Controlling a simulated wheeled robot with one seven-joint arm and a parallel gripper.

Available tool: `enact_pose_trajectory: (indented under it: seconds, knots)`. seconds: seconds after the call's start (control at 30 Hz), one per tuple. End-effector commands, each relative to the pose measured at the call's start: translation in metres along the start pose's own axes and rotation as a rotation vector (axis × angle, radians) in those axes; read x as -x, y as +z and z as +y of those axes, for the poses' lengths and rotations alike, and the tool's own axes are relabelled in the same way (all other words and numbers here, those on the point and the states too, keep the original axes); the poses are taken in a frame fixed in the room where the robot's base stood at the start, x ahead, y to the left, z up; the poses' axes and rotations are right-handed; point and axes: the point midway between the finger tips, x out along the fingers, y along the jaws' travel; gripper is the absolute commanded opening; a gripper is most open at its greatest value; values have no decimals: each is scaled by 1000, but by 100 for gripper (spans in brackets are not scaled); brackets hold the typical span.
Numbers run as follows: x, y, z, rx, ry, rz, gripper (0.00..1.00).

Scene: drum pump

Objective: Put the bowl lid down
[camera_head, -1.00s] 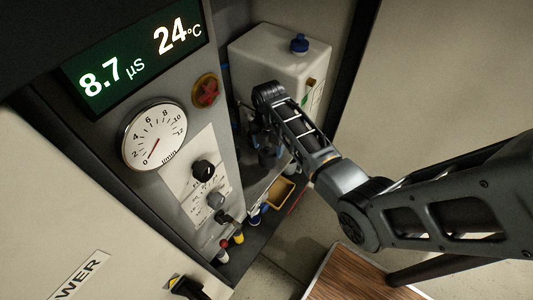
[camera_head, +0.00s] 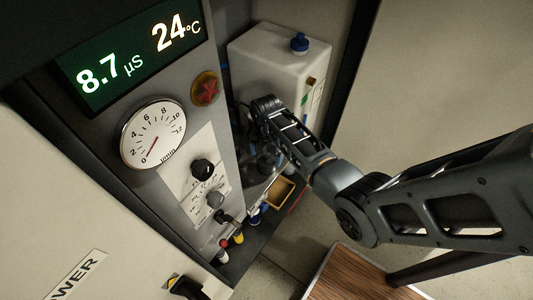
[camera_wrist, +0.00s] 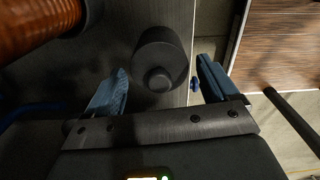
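My gripper (camera_wrist: 161,66) shows in the wrist view with its two blue fingers spread apart. A dark round cylinder with a smaller round knob (camera_wrist: 159,79) lies between and beyond the fingertips. A gap shows on both sides of it, so the fingers do not appear to be shut on it. It may be the bowl lid, but I cannot tell for certain. In the head view my wrist reaches into the recess beside the control panel, and my fingers and anything near them are too dark and covered to make out.
A white tank with a blue cap (camera_head: 299,43) stands behind my arm. The control panel (camera_head: 190,170) with knobs and a gauge (camera_head: 153,134) is left of it. A small yellow tray (camera_head: 280,193) sits low in the recess. An orange-brown ribbed part (camera_wrist: 38,22) is close at left.

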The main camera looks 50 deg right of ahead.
Motion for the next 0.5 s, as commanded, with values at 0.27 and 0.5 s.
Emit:
enact_pose_trajectory:
  seconds: [0.27, 0.5]
  knots:
    - [0, 0, 0, 0, 0, 0, 100]
    - [12, 0, 0, 0, 2, -1, 100]
